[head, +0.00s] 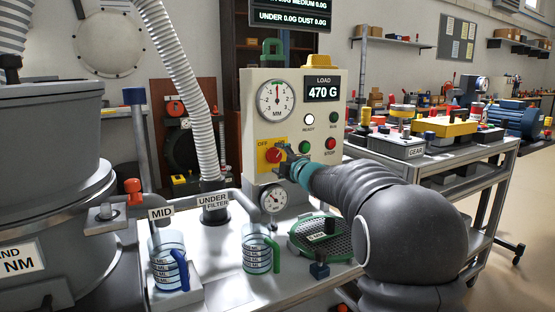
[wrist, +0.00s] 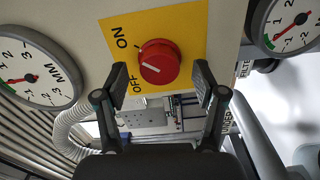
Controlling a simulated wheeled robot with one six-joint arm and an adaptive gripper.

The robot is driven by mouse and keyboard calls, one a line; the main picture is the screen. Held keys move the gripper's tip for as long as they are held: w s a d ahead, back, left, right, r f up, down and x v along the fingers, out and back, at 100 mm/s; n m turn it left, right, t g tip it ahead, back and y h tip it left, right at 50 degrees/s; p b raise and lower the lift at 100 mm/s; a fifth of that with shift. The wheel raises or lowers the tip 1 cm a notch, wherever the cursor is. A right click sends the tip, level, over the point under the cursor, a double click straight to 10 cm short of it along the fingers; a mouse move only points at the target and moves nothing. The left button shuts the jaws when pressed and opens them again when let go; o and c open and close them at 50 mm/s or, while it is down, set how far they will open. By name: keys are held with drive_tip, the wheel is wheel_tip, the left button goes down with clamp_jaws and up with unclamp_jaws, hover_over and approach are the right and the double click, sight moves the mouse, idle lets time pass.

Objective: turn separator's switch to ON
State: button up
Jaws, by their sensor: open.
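The separator's switch is a red round knob (head: 273,155) on a yellow plate on the front of the cream control panel (head: 335,100). In the wrist view the knob (wrist: 160,62) has a white pointer line lying toward the OFF side. The ON and OFF labels are both readable there. My gripper (wrist: 158,75) is open, with one finger on each side of the knob and a visible gap on both sides. In the head view my gripper (head: 284,156) is close in front of the switch and partly covers the yellow plate.
Ready, run and stop buttons (head: 330,143) sit right of the switch. A dial gauge (head: 276,99) is above and a smaller gauge (head: 273,199) below. A green-handled measuring cup (head: 257,250) and a green-rimmed sieve (head: 318,238) stand on the bench below my arm.

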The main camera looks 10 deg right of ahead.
drive_tip(key=v, duration=1)
drive_tip(key=shift+s, duration=0.3)
drive_tip(key=shift+d, duration=0.1)
